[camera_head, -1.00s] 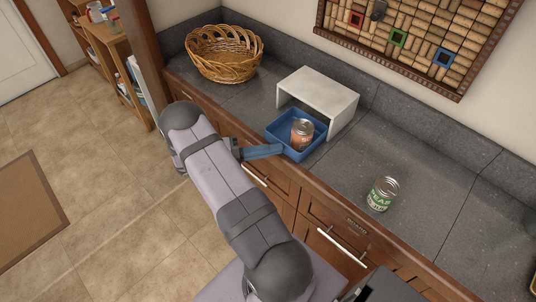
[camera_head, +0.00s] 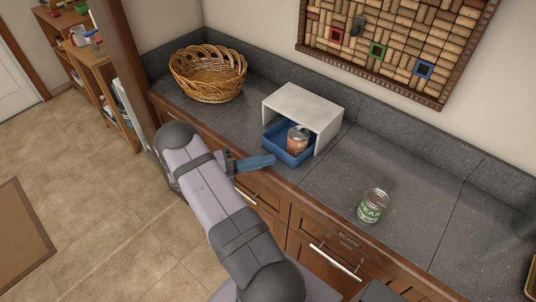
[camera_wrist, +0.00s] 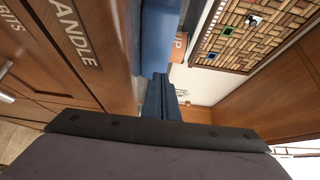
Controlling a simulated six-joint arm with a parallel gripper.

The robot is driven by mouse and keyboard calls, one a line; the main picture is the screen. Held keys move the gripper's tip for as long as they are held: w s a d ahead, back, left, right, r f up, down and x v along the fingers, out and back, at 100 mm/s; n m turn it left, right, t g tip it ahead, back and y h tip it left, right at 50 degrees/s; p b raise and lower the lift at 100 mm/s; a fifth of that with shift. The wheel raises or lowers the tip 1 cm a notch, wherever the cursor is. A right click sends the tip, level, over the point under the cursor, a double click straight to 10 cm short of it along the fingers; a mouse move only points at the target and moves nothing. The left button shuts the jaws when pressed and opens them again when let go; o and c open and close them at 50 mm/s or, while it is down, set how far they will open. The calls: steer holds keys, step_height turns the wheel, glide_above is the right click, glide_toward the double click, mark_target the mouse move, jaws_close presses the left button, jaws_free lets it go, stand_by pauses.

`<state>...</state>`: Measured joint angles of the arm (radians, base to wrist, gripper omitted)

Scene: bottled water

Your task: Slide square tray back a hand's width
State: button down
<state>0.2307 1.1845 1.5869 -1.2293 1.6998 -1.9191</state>
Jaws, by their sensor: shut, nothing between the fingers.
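The blue square tray (camera_head: 289,157) sits on the grey counter, its back part under a white open-fronted stand (camera_head: 303,104) and its front sticking out. A can with an orange label (camera_head: 298,140) stands upright in it. My gripper (camera_head: 271,160) is shut and empty, its blue fingertips at the tray's front wall. In the wrist view, the fingers (camera_wrist: 161,88) point at the blue tray wall (camera_wrist: 158,38), with the orange label (camera_wrist: 179,48) beyond. I cannot tell for sure whether they touch the wall.
A green-labelled peas can (camera_head: 372,206) stands on the counter to the right. A wicker basket (camera_head: 207,76) is at the back left. A cork board (camera_head: 395,48) hangs on the wall. The stand's side walls flank the tray. Wooden drawers lie below the counter edge.

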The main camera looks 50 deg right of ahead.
mark_target(267, 171)
steer(key=shift+w+a+t+b, duration=0.6)
steer(key=shift+w+a+b, duration=2.85)
steer(key=shift+a, duration=2.6)
steer(key=s+d+f+n+t+h, duration=0.1)
steer(key=s+n+t+h, duration=0.1)
steer(key=s, duration=0.4)
steer(key=shift+f+n+t+b, duration=0.3)
steer(key=shift+n+t+b, duration=0.15)
steer(key=shift+n+t, duration=0.15)
steer(key=shift+d, duration=0.1)
steer(key=p+x, duration=0.3)
steer(key=x, duration=0.6)
steer(key=shift+s+d+r, duration=0.15)
steer(key=shift+d+r, duration=0.05)
steer(key=shift+d, duration=0.1)
steer(key=d, duration=0.1)
steer(key=w+d+p, duration=0.1)
steer(key=shift+w+d+f, duration=0.1)
steer(key=shift+w+d, duration=0.05)
steer(key=shift+d, duration=0.25)
steer(key=shift+w+d, duration=0.3)
steer(key=shift+d, duration=0.2)
